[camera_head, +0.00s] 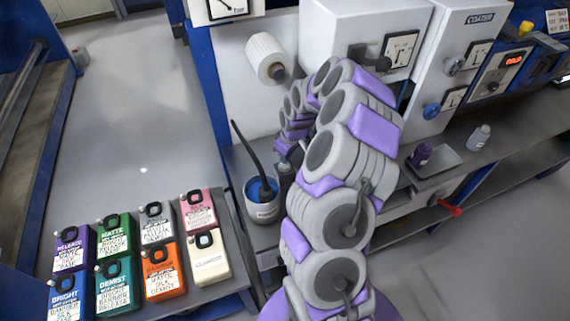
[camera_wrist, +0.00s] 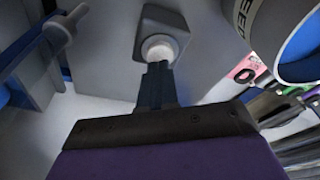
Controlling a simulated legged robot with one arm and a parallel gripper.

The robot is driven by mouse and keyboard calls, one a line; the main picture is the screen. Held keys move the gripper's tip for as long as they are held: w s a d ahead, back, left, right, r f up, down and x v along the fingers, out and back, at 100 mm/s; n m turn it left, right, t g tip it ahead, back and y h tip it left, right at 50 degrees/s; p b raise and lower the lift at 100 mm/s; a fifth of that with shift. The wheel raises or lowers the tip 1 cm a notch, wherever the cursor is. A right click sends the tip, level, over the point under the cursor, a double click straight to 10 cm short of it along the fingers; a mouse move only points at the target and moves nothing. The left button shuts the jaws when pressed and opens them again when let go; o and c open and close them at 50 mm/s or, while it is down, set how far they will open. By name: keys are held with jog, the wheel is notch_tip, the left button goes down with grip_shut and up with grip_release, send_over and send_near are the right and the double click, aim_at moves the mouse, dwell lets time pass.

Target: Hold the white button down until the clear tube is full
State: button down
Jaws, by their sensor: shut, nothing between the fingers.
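The white button (camera_wrist: 160,47) sits in a dark grey square housing on a pale panel in the wrist view. My gripper (camera_wrist: 157,68) is shut and empty, and its dark fingertips meet the lower edge of the button in that picture. They look to be touching it, but I cannot tell how far it is pressed. In the head view my arm hides the button, and the gripper is mostly hidden behind the arm. I cannot make out the clear tube in either view.
Several coloured jugs, including an orange one (camera_head: 163,274), fill the lower-left table. A white roller (camera_head: 266,56) is on the machine.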

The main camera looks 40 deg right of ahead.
jog(key=shift+f, duration=0.8)
dwell(1.4)
jog(key=shift+r, duration=0.15)
dwell(1.5)
jog(key=shift+r+p, duration=1)
jog(key=shift+r, duration=2.4)
